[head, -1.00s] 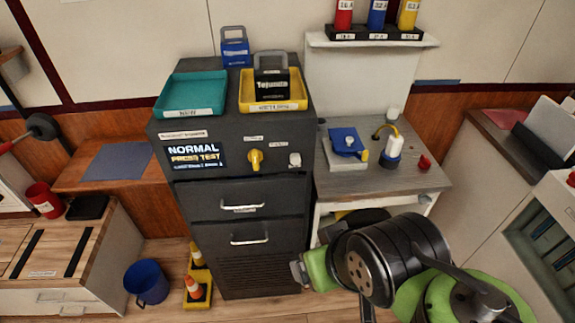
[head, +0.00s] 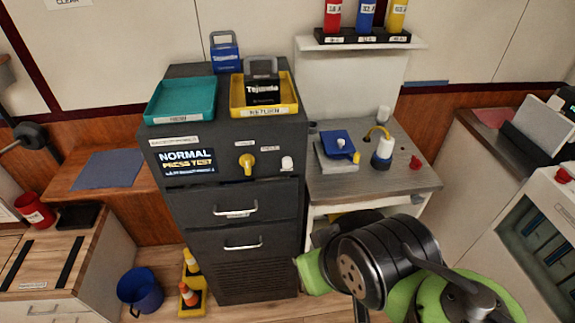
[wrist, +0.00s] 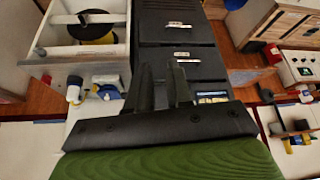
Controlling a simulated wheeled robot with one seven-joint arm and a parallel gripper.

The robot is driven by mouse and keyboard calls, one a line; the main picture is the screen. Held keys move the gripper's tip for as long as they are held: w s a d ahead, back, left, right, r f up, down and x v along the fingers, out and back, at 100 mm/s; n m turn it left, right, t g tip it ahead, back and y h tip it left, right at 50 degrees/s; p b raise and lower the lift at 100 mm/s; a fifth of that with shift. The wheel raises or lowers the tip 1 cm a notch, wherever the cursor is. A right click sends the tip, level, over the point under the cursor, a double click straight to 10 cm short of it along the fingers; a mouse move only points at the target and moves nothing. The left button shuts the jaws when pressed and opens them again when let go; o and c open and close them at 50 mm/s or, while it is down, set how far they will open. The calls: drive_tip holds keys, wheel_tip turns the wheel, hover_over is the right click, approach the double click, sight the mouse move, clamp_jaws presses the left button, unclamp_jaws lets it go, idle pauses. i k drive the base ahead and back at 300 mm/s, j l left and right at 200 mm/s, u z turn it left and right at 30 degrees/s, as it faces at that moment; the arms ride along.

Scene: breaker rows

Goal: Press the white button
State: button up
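The white button (head: 287,163) is on the right of the dark cabinet's front panel in the head view. It sits right of a yellow knob (head: 247,163) and a lit display (head: 187,166) reading "NORMAL PRESS TEST". My arm is low at the right in the head view, in front of and below the panel, apart from the button. In the wrist view, my gripper's dark fingers (wrist: 162,88) stand near each other; their gap is unclear and I see nothing held. I cannot make out the button in the wrist view.
Teal (head: 181,101) and yellow (head: 264,112) trays sit on the cabinet (head: 240,275). A side table (head: 400,180) at right holds a blue-topped device (head: 338,147) and a white bottle (head: 383,152). A blue bucket (head: 140,289) and cones (head: 190,290) stand on the floor at left.

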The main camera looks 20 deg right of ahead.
sight(286, 163)
drive_tip(key=i+j+z, duration=0.15)
drive_tip(key=j, duration=0.2)
drive_tip(key=i+j+z, duration=0.15)
drive_tip(key=j, duration=0.15)
drive_tip(key=j+z, duration=0.1)
drive_tip(key=j, duration=0.25)
drive_tip(key=i+j+z, duration=0.15)
drive_tip(key=j, duration=0.25)
